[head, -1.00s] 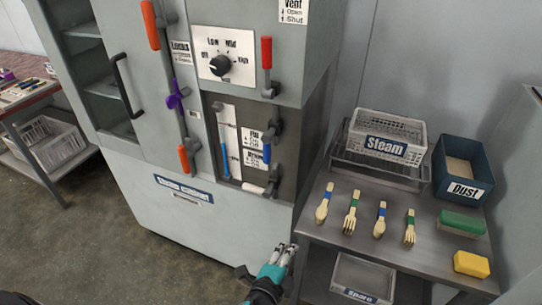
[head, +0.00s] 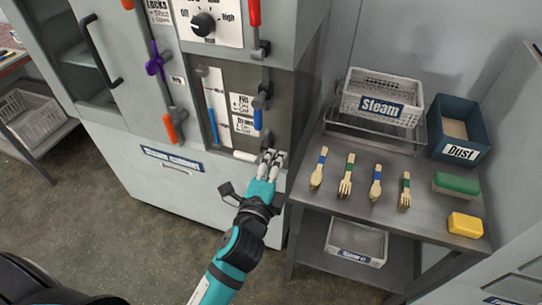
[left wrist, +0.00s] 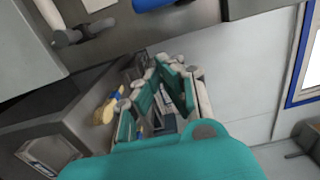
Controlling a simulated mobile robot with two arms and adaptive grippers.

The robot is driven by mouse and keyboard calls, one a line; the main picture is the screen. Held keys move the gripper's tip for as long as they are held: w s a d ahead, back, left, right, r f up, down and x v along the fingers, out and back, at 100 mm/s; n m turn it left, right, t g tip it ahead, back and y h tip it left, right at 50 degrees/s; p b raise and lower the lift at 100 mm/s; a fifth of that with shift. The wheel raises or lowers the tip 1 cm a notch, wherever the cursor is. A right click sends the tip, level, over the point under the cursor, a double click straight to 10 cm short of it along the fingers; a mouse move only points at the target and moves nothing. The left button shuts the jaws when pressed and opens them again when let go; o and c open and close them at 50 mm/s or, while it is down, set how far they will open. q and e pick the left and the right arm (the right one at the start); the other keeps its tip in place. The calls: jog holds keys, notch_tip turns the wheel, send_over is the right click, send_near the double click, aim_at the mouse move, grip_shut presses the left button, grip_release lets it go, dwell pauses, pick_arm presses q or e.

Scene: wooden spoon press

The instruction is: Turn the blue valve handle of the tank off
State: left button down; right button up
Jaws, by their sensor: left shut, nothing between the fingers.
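The tank's panel (head: 284,96) is the dark recess in the grey machine. The blue valve handle (head: 258,119) points straight down there from a dark valve fitting, beside labels whose small print I cannot read. A white handle (head: 244,155) lies roughly sideways below it. My left gripper (head: 270,157) is shut and empty, just under the blue handle and near the right end of the white one. I cannot tell whether it touches either. In the left wrist view the shut fingers (left wrist: 165,75) show, with a blue piece (left wrist: 150,4) at the top edge.
A blue-striped level gauge (head: 213,124) stands left of the handle. Red (head: 254,12), purple (head: 155,60) and orange (head: 170,127) handles stick out nearby. A metal table (head: 325,205) on the right holds cutlery, sponges, a Steam basket (head: 380,97) and a Dust bin (head: 460,125).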

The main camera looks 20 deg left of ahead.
aim_at(258, 115)
pick_arm(q)
jog(key=w+a+p, duration=0.2)
jog(key=w+a, duration=0.2)
jog(key=w, duration=0.4)
jog(key=shift+p, duration=0.3)
jog(key=shift+a+f+m, duration=0.1)
jog(key=shift+a+m, duration=0.15)
jog(key=shift+m, duration=0.15)
